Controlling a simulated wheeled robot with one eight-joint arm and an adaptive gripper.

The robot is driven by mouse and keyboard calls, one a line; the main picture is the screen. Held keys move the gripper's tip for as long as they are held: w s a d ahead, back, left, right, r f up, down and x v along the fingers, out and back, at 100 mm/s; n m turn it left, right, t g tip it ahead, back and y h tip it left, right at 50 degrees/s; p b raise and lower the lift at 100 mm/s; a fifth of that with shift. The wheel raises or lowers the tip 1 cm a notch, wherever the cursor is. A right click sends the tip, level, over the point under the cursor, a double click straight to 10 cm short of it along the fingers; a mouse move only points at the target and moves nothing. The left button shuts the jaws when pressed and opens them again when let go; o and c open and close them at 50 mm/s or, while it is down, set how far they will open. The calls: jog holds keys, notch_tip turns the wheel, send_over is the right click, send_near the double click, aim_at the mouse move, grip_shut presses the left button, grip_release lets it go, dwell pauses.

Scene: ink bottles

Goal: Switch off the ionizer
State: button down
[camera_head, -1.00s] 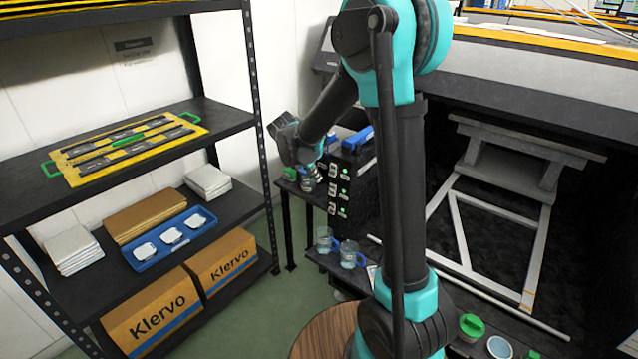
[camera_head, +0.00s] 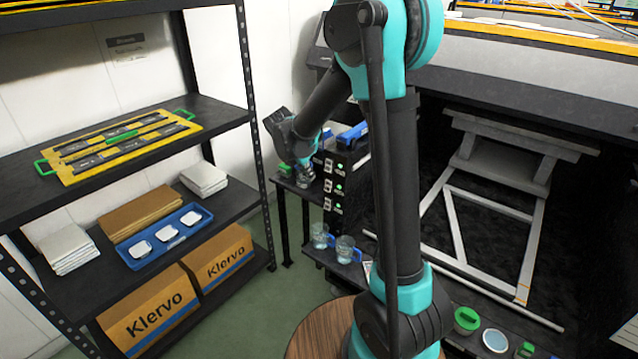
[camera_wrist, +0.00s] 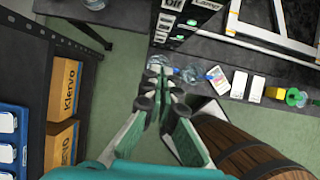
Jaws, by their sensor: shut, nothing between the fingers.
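A black upright unit (camera_head: 340,185) with a column of green-lit switches stands beyond my arm in the head view. In the wrist view the same unit's switch panel (camera_wrist: 175,18) shows at the top, with an "Off" label and a green light. No ionizer label is readable, so I cannot tell which switch belongs to it. My gripper (camera_wrist: 160,88) is shut and empty in the wrist view, pointing toward the floor side below the panel and apart from it. In the head view my wrist is left of the unit, and the fingertips are hard to make out.
Glass mugs (camera_head: 321,236) stand on a low black shelf below the unit. A black rack (camera_head: 268,190) with Klervo boxes (camera_head: 150,310) is at left. A wooden barrel (camera_wrist: 240,145) is close to my gripper at right. Green floor (camera_wrist: 115,75) is open between rack and barrel.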

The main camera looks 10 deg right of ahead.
aim_at(327, 188)
jog(key=w+d+r+x, duration=0.1)
jog(key=d+x, duration=0.1)
jog(key=x, duration=1)
jog(key=shift+w, duration=0.45)
jog(key=shift+d+f, duration=0.1)
jog(key=shift+w+d+f+t+h, duration=0.1)
jog(key=shift+f+t+h, duration=0.15)
jog(key=shift+t+h, duration=0.05)
jog(key=shift+r, duration=0.15)
jog(key=shift+r, duration=0.75)
